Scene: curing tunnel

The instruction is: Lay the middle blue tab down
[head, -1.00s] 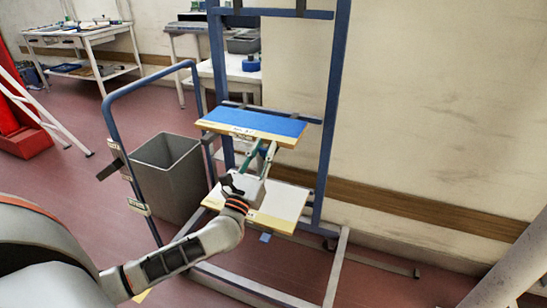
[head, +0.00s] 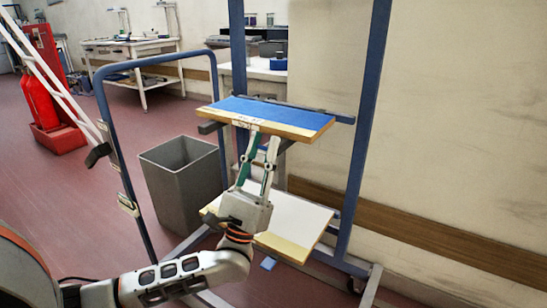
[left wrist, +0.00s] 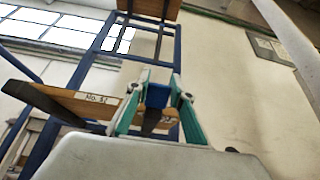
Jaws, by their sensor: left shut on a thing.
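A shelf board with a blue top (head: 270,112) and a pale wooden front edge sits on the blue frame at middle height. My left gripper (head: 262,148) is under its front edge, pointing up. In the left wrist view, the fingers (left wrist: 157,98) are shut on a blue tab (left wrist: 157,94) under the board edge (left wrist: 70,100). Another small blue tab (head: 268,263) hangs below the lower, white-topped board (head: 295,215). My right gripper is not in view.
The blue frame's right post (head: 365,130) stands near the wall. A grey bin (head: 183,178) and a bent blue rail (head: 103,110) are left of the boards. Red extinguishers (head: 40,100) and work tables (head: 135,62) stand farther back. Floor at left is open.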

